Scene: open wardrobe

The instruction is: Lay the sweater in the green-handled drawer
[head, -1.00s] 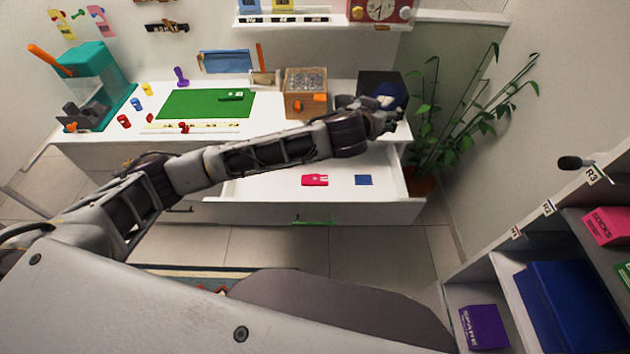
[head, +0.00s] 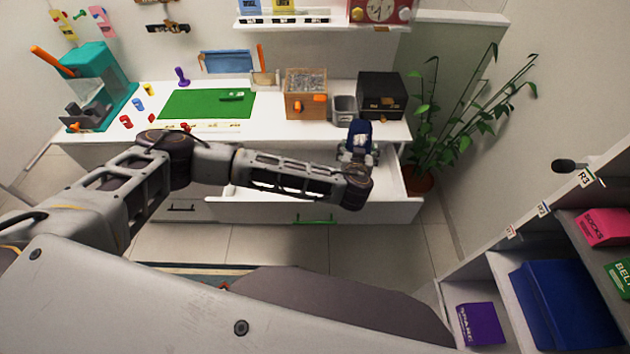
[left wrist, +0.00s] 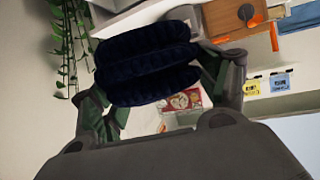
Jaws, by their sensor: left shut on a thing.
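The sweater is a dark blue, ribbed, folded bundle (head: 358,131), and it fills much of the left wrist view (left wrist: 147,62). My left gripper (head: 357,150) is shut on it, with a finger on either side of it in the left wrist view (left wrist: 152,80). The green-handled drawer (head: 390,208) is pulled open below the desk top, its green handle (head: 315,219) on the front. The sweater is held above the back right part of the drawer, near the desk edge. My left forearm hides much of the drawer's inside. My right gripper is not in view.
On the desk stand a wooden box (head: 306,104), a grey bin (head: 345,108) and a black box (head: 381,93). A green mat (head: 200,104) lies to their left. A plant (head: 430,130) stands right of the drawer. An open shelf unit (head: 480,270) is at right.

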